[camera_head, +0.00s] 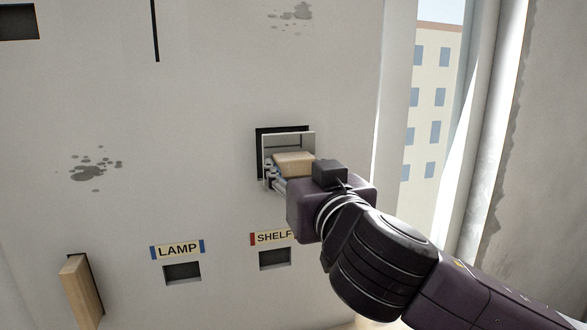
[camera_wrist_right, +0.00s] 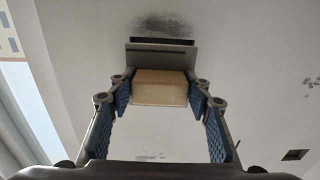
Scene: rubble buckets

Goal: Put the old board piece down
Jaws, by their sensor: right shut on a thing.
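The board piece (camera_head: 293,162) is a short block of pale wood. My right gripper (camera_head: 284,178) is shut on it, in front of a dark square opening (camera_head: 261,143) with a light metal frame (camera_head: 302,138) in the wall. In the right wrist view the board piece (camera_wrist_right: 160,88) sits between the two blue-padded fingers of my right gripper (camera_wrist_right: 160,98). Its far end is close to a grey metal plate (camera_wrist_right: 162,56); I cannot tell if they touch. My left gripper is not in view.
Below are two slots, under a LAMP label (camera_head: 177,250) and a SHELF label (camera_head: 272,238), the latter partly hidden by my arm. Another wooden board (camera_head: 82,293) sticks out of the wall at lower left. A window (camera_head: 430,100) is on the right.

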